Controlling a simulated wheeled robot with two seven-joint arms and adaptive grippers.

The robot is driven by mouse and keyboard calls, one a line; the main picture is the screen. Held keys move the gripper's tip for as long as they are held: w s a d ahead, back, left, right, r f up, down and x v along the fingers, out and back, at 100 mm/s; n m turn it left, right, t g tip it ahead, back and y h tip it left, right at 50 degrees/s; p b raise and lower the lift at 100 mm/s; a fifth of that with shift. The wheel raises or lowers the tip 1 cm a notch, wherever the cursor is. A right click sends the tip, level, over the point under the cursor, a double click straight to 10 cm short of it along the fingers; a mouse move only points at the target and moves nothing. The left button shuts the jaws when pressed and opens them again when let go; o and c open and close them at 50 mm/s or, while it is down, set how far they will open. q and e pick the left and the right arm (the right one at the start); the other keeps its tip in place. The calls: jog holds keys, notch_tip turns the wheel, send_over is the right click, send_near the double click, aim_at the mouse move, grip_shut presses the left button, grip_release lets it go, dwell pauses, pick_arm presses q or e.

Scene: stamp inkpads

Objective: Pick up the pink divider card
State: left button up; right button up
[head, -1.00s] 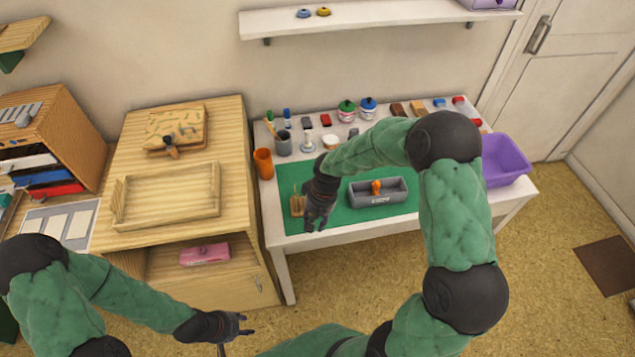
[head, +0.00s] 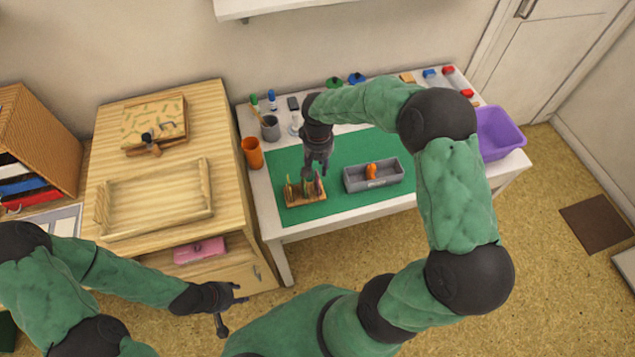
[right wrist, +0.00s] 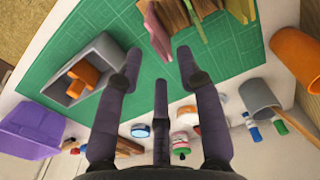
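The pink divider card (right wrist: 157,32) stands in a small wooden rack (head: 306,201) on the green mat (head: 335,207). In the head view only a thin pink edge of the card (head: 319,185) shows, at the rack's right end. My right gripper (head: 316,168) is just above and behind the rack. In the right wrist view its fingers (right wrist: 160,63) are spread and empty, and the card lies just beyond them. Green and brown cards (right wrist: 183,15) stand beside the pink one. My left gripper (head: 233,306) is open and empty in front of the wooden cabinet.
A grey tray (head: 357,187) holding an orange stamp (head: 371,171) stands right of the rack. An orange cup (head: 252,153) and grey cup (head: 270,129) stand to the left. A purple bin (head: 499,134) is at the table's right end.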

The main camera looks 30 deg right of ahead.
aim_at(318, 182)
jog(key=f, duration=0.1)
jog(key=f+b, duration=0.1)
jog(key=f, duration=0.3)
jog(key=shift+s, duration=0.25)
grip_shut()
